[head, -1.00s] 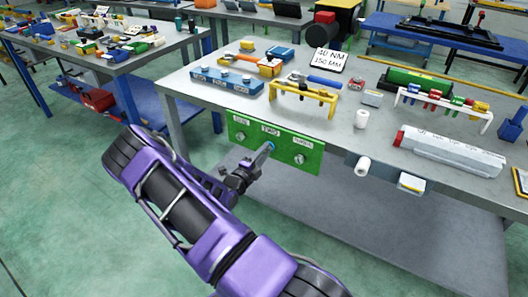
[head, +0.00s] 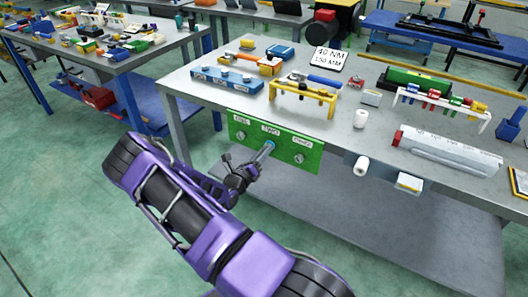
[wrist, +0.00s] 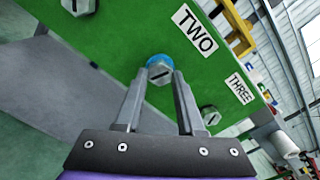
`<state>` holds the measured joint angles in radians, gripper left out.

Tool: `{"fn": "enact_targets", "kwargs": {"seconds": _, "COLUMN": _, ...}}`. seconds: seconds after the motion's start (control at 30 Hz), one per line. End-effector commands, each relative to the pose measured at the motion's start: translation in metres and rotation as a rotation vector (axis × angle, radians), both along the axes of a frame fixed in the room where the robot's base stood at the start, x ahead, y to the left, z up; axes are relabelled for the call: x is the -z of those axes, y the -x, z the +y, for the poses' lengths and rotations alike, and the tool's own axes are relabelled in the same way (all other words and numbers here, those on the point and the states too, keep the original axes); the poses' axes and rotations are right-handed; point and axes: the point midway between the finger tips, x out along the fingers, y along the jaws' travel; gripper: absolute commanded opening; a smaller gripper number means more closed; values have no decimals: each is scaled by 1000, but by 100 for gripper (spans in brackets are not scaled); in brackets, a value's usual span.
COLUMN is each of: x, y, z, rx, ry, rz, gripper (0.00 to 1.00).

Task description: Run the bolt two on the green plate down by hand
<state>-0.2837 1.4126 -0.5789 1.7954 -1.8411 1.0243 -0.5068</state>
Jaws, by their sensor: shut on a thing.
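The green plate (head: 310,158) hangs upright on the front edge of the workbench, with labels for one, TWO and THREE. Bolt two (wrist: 159,70) sits below the TWO label (wrist: 194,30), its slotted grey hex head ringed in blue on top. My gripper (head: 266,149) reaches the plate at its middle. In the wrist view the gripper's fingers (wrist: 158,88) are closed around the head of bolt two, one on each side. The bolt under the THREE label (wrist: 210,115) and bolt one (wrist: 78,6) stand apart from the fingers. How deep bolt two is seated is hidden.
Above the plate, the workbench (head: 220,118) carries a yellow rack (head: 302,95), a blue block with bolts (head: 226,82) and a 40 NM sign (head: 328,58). A white roll (head: 361,166) sticks out right of the plate. Open floor lies to the left.

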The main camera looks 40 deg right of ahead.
Motion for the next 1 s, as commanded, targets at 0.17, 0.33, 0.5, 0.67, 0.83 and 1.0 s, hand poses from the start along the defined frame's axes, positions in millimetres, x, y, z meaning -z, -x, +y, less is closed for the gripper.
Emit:
{"fn": "enact_targets", "kwargs": {"seconds": 0.17, "x": 2, "y": 0, "z": 3, "rx": -2, "ry": -68, "rz": -150, "gripper": 0}}
{"fn": "enact_targets", "kwargs": {"seconds": 0.33, "x": 2, "y": 0, "z": 3, "rx": -1, "ry": -131, "rz": -300, "gripper": 0}}
{"fn": "enact_targets", "kwargs": {"seconds": 0.5, "x": 2, "y": 0, "z": 3, "rx": -1, "ry": -192, "rz": -449, "gripper": 0}}
{"fn": "enact_targets", "kwargs": {"seconds": 0.67, "x": 2, "y": 0, "z": 3, "rx": 0, "ry": -250, "rz": -589, "gripper": 0}}
{"fn": "enact_targets", "kwargs": {"seconds": 0.83, "x": 2, "y": -1, "z": 3, "rx": 0, "ry": -312, "rz": -739, "gripper": 0}}
{"fn": "enact_targets", "kwargs": {"seconds": 1.0, "x": 2, "y": -1, "z": 3, "rx": 0, "ry": -373, "rz": -888, "gripper": 0}}
